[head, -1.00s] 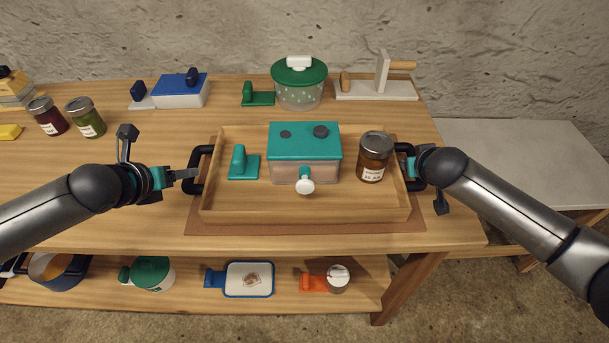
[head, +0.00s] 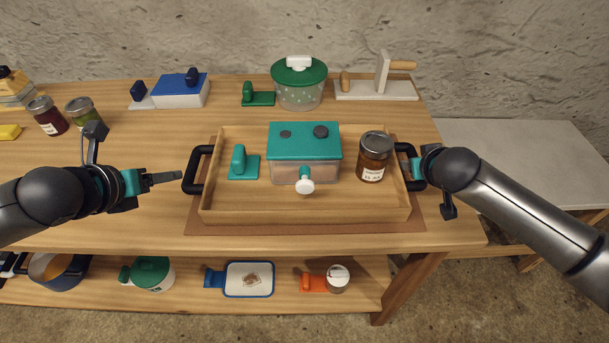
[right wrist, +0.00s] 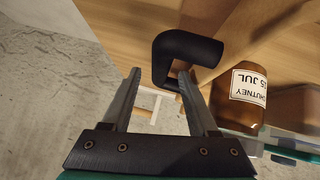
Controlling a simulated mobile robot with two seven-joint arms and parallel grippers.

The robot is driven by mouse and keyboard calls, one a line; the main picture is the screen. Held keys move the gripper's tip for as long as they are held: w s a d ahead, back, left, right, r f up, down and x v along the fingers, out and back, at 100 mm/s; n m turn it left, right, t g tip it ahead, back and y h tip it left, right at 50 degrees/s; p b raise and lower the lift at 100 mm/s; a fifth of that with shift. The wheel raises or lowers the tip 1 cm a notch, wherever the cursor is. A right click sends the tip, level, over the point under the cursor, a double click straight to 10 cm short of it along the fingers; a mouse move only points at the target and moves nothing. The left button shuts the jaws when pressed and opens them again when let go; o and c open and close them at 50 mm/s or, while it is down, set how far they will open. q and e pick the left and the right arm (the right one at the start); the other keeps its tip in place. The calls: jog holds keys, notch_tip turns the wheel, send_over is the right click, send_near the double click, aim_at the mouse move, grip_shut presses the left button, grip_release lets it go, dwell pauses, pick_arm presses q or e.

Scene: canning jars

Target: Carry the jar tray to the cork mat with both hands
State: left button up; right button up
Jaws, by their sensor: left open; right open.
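The wooden jar tray (head: 250,216) rests on the brown cork mat (head: 300,229) on the table. It holds a jar of chutney (head: 375,158), a teal-lidded box with a white knob (head: 305,155) and a small teal piece (head: 243,165). My left gripper (head: 176,176) is open, just left of the tray's left black handle (head: 196,170) and apart from it. My right gripper (head: 414,165) is at the right black handle (head: 405,160). In the right wrist view its open fingers (right wrist: 168,95) point at the handle (right wrist: 185,52), whose bar shows between and beyond the tips.
Behind the tray stand a green-lidded pot (head: 299,85), a blue-lidded box (head: 182,90) and a white board with a press (head: 375,88). Two jars (head: 47,116) stand at the left. The lower shelf (head: 190,300) holds several containers.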

jog(key=v, duration=0.8)
jog(key=shift+r, duration=0.15)
pick_arm(q)
jog(key=p+v, duration=0.5)
jog(key=v, duration=0.3)
jog(key=shift+p, duration=0.3)
pick_arm(e)
notch_tip(320, 180, up, 5)
jog(key=shift+r, duration=0.25)
pick_arm(q)
jog(key=shift+d, duration=0.1)
